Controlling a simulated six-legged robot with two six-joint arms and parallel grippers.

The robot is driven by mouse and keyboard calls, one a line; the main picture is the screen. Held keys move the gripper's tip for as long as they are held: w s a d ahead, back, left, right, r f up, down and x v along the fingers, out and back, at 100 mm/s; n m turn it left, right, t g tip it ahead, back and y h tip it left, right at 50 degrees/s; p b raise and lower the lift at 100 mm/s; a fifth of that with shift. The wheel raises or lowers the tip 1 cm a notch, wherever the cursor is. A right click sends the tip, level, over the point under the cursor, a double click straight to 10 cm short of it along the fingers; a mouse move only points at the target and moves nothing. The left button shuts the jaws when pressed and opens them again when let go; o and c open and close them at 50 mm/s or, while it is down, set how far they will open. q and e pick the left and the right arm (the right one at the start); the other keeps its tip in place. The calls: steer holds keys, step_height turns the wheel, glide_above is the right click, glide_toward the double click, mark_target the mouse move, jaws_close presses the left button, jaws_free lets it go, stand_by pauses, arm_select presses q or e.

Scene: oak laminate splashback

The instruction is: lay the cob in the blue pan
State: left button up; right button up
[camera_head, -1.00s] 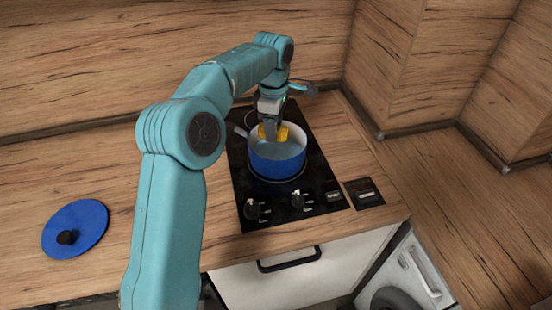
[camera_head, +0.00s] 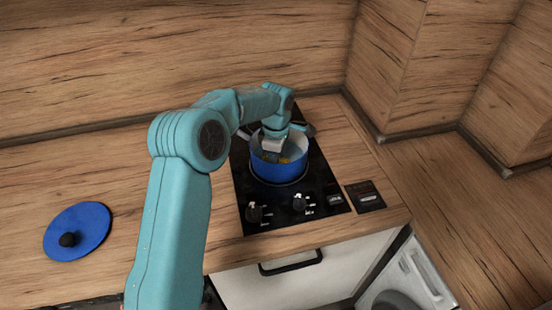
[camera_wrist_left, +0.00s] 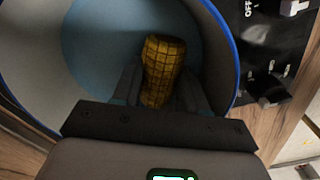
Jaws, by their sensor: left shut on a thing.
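The blue pan (camera_head: 279,171) stands on the black hob, with its white inside showing. My left gripper (camera_head: 273,156) reaches down inside the pan from above. It is shut on the yellow cob (camera_head: 287,159), which is low inside the pan and partly hidden by the gripper and the rim. In the left wrist view the cob (camera_wrist_left: 161,65) sits between the two fingers (camera_wrist_left: 158,88), within the pan's blue rim (camera_wrist_left: 228,38). I cannot tell whether the cob touches the pan's bottom. My right gripper is not in view.
The black hob (camera_head: 247,188) has knobs at its front. A blue lid (camera_head: 90,222) with a dark knob lies on the wooden worktop at the left. The worktop between lid and hob is partly behind my left arm. A wooden wall stands behind.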

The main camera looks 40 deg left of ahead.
arm_select(q)
steer(key=o, duration=0.8)
steer(key=shift+f, duration=0.2)
steer(key=shift+r, duration=0.2)
step_height(320, 180, up, 12)
